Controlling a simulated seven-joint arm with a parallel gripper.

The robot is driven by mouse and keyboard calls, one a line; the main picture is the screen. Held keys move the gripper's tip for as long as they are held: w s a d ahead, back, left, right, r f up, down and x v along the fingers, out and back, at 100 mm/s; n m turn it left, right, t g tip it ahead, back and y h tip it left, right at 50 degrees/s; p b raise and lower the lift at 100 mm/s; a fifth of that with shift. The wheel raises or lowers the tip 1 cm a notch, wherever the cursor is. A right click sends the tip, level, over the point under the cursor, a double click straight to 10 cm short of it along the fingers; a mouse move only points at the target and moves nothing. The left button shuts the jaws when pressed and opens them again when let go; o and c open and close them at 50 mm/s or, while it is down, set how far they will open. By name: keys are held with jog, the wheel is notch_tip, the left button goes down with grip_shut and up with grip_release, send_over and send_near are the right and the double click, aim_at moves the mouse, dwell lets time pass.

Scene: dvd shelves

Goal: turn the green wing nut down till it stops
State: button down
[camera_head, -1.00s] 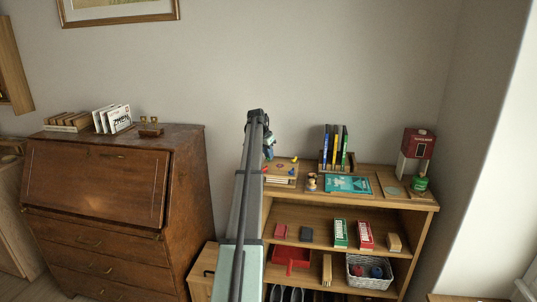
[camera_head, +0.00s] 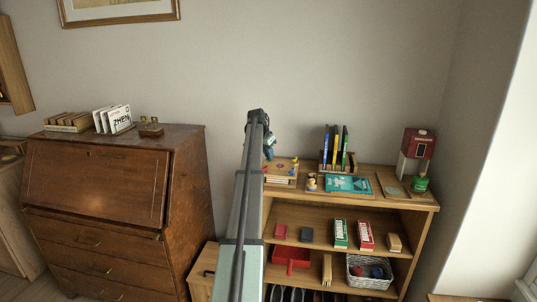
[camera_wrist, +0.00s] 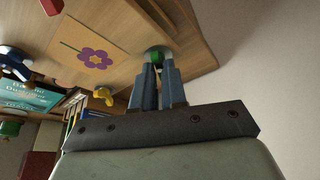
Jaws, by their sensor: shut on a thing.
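The green wing nut (camera_wrist: 157,51) shows between the two fingertips of my gripper (camera_wrist: 158,68) in the wrist view. My gripper is shut on it, and the fingers hide part of it. It sits at the edge of a wooden board (camera_wrist: 125,60) with a purple flower picture. How far down the nut sits cannot be told. In the head view the board (camera_head: 282,180) lies on the top of the shelf unit, and my arm hides the green nut.
A yellow wing nut (camera_wrist: 103,95) and a blue part (camera_wrist: 14,66) are on the board's side of the wrist view. The wall is close behind.

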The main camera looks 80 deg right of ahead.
jog(key=c, duration=1.2)
grip_release()
jog(key=shift+r, duration=0.1)
jog(key=v, duration=1.3)
jog(key=shift+a+r, duration=0.25)
